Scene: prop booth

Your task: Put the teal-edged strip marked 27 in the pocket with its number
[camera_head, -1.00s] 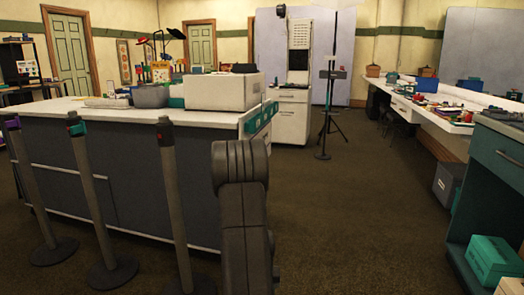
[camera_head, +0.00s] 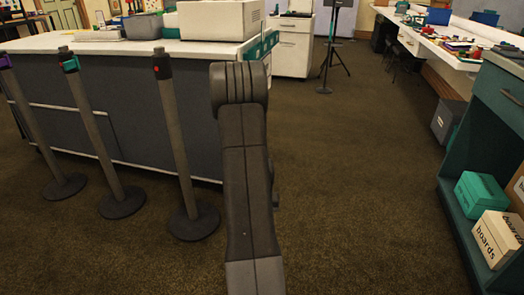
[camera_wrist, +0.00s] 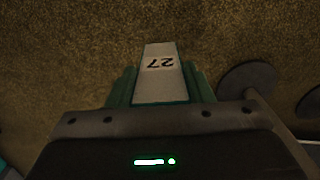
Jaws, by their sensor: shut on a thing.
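In the wrist view, my gripper (camera_wrist: 160,92) is shut on a pale strip (camera_wrist: 160,85) marked 27. The number reads upside down in this view. The strip points away from the gripper, above the brown floor. Teal-green shapes flank it on both sides; I cannot tell whether they are its edges or my fingers. Teal pieces (camera_head: 262,46) line the right end of the white-topped counter (camera_head: 100,41); I cannot tell if these are pockets, and no numbers are readable.
Several posts with round bases, one here (camera_head: 178,145), stand before the counter at left. A teal shelf unit (camera_head: 495,115) with a teal box (camera_head: 480,194) and a box marked boards (camera_head: 497,240) stands at right. The carpet between is clear. A tripod stand (camera_head: 327,60) is farther back.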

